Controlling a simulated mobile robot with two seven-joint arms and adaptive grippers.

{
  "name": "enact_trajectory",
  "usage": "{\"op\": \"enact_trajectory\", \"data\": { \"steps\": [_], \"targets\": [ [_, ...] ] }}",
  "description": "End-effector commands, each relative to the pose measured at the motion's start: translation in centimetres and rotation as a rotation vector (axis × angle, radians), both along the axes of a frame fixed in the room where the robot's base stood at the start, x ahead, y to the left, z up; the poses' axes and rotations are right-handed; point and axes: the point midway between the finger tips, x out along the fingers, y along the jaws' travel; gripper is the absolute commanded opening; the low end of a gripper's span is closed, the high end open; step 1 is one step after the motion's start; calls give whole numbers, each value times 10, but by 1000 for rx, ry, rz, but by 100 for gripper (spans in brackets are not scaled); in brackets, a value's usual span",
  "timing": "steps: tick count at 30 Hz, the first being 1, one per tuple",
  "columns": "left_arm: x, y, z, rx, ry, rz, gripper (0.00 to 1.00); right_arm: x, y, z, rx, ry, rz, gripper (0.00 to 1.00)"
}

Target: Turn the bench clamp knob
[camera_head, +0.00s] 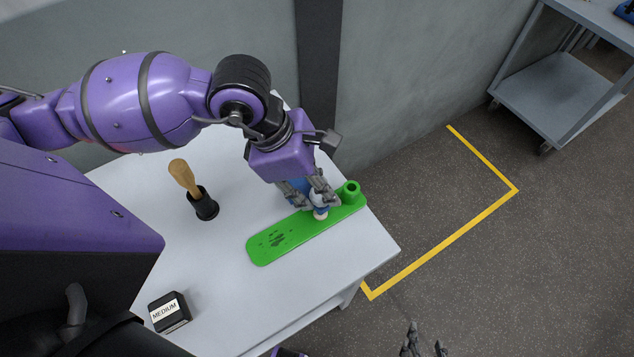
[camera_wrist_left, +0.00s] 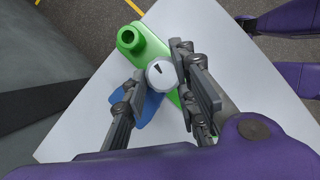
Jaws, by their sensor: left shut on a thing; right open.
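The bench clamp has a long green base (camera_head: 290,240) lying on the white table, with a round green post at its right end. A white round knob (camera_head: 320,212) with a dark pointer mark stands on it near that post. The knob also shows in the left wrist view (camera_wrist_left: 162,73), with its mark toward the upper left. A blue part (camera_wrist_left: 150,108) lies beside and below the knob. My left gripper (camera_head: 318,205) comes down from above, its fingers shut on the knob's sides. My right gripper (camera_head: 424,347) is open and empty at the bottom edge, off the table.
A wooden-handled tool in a black holder (camera_head: 205,205) stands on the white table (camera_head: 220,270) left of the clamp. A black block labelled MEDIUM (camera_head: 169,312) sits near the front left. A wall runs behind. A grey cart (camera_head: 560,90) stands far right, beyond yellow floor tape (camera_head: 450,243).

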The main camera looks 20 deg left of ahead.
Motion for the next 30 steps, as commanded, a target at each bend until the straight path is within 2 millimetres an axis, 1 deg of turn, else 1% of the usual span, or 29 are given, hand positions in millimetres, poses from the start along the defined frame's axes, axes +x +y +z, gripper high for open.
{"op": "enact_trajectory", "data": {
  "steps": [1,3,11,12,15,25,28,30],
  "targets": [
    [5,3,-3,5,-7,-20,0,-5,-2,-6,-4,10,-1,45],
    [6,3,-2,6,-9,-50,0,-5,-5,-8,-9,11,-1,45],
    [7,3,1,6,-14,-60,0,-1,-10,-3,-18,-1,0,45],
    [7,3,1,6,-14,-60,27,-1,-10,-3,-18,-2,0,45],
    [7,3,1,6,-14,-60,40,0,-9,-3,-16,-2,2,45],
    [4,2,1,3,-8,-62,40,0,-1,-4,-3,0,-1,45],
    [4,5,9,4,-9,-62,40,0,-3,-4,-4,0,-1,45],
    [3,9,18,5,-10,-63,40,0,-3,-4,-6,0,-1,45]
  ]
}}
